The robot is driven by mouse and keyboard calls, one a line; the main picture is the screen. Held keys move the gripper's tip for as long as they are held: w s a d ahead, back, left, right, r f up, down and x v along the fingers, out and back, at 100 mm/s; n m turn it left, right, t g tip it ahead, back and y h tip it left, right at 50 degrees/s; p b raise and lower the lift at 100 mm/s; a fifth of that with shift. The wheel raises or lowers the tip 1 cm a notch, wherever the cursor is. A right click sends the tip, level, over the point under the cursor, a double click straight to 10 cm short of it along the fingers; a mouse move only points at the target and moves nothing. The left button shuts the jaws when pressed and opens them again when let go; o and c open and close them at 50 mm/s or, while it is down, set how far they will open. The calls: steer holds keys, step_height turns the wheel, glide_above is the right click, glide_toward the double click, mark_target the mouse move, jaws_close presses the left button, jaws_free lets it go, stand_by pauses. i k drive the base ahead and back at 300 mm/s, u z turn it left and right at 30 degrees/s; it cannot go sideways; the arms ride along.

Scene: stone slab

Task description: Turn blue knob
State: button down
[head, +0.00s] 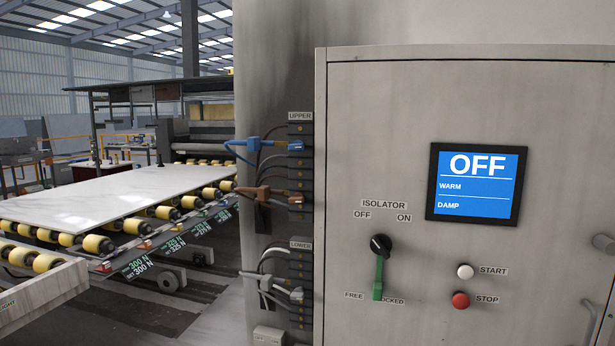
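No blue knob shows in the head view. A black round isolator knob (380,245) sits on the grey cabinet front (380,130), between the OFF and ON labels. A green lever (378,278) hangs straight down below it, over the FREE and LOCKED labels. A blue cable plug (252,148) is at the upper terminal strip, left of the cabinet. The blue display (478,184) reads OFF, WARM and DAMP. My gripper is not in view.
A white START button (465,271) and red STOP button (460,300) are on the cabinet. A dark fitting (604,243) is cut off at the right edge. Brown (262,193) and grey (265,283) plugs hang at left. A slab (130,195) lies on yellow rollers.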

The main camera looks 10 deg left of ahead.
mark_target(297, 146)
steer(key=u, duration=0.25)
steer(key=k, duration=1)
steer(key=u, duration=1.95)
steer(key=i, duration=1.8)
steer(key=z, duration=1.2)
steer(key=i, duration=0.7)
steer(key=z, duration=0.75)
